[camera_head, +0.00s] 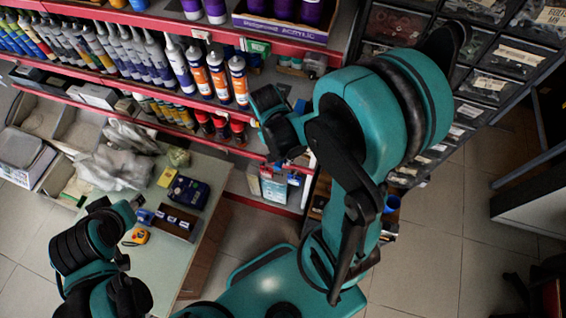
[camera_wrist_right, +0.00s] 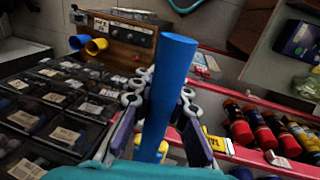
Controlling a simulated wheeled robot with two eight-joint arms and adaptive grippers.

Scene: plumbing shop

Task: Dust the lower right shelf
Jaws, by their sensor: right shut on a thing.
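My right gripper (camera_wrist_right: 160,105) is shut on a blue rod-shaped handle (camera_wrist_right: 175,65), which stands up between its fingers in the right wrist view. A small yellow part shows below the fingers; I cannot tell whether it belongs to the held thing. In the head view the right wrist and hand (camera_head: 277,122) are in front of the red-edged shelves, at their right end. The lower shelf (camera_head: 240,184) has small boxes at its right end, partly behind my right arm.
Red-capped bottles (camera_head: 222,127) stand on the shelf beside the right hand. A dark drawer cabinet (camera_head: 485,85) is at the right. A counter (camera_head: 150,255) with a tape measure (camera_head: 139,237) and a dark case (camera_head: 187,192) is at the left. Tiled floor is open at the lower right.

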